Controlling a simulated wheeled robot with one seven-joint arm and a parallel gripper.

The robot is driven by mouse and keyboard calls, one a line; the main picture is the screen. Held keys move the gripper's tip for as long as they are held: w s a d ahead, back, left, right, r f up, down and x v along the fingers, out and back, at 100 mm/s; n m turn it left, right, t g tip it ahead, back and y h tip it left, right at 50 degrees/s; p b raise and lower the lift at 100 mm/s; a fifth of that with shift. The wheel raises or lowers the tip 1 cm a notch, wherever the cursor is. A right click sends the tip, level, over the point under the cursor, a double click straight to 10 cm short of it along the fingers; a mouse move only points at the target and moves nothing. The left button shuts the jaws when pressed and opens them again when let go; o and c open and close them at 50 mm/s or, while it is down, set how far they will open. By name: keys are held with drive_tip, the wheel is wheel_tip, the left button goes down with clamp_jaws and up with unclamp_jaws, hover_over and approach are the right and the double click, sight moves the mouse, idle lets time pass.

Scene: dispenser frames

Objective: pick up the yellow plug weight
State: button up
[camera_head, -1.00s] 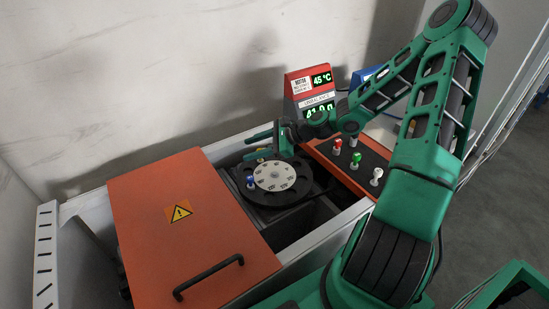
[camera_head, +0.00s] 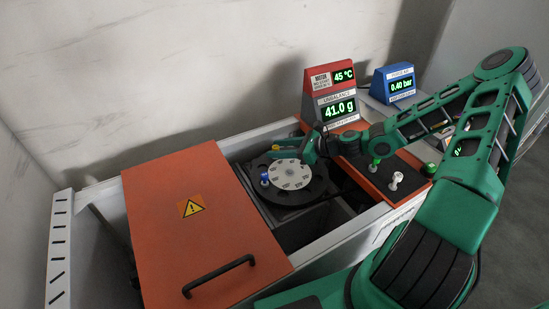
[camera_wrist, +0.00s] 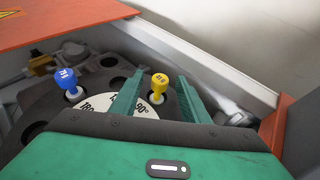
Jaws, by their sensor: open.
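The yellow plug weight (camera_wrist: 159,84) stands in the black rotor ring beside the white numbered dial, in the wrist view. In the head view its yellow top (camera_head: 276,148) shows small at the far side of the disc. My gripper (camera_wrist: 160,77) is open, with one green finger on each side of the yellow plug; I see no clear contact. In the head view my gripper (camera_head: 288,153) is low over the far edge of the disc. The white dial (camera_head: 291,174) is partly hidden by my fingers in the wrist view.
A blue plug weight (camera_wrist: 70,82) stands in the ring to the left. An orange lid (camera_head: 200,220) covers the machine's left side. Green (camera_head: 375,163) and white (camera_head: 396,180) plugs stand on the right panel.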

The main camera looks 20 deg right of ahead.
drive_tip(key=shift+w+a+f, duration=0.3)
drive_tip(key=shift+w+a, duration=0.15)
drive_tip(key=shift+a, duration=0.05)
drive_tip(key=c, duration=1.1)
clamp_jaws()
drive_tip(key=shift+r, duration=0.15)
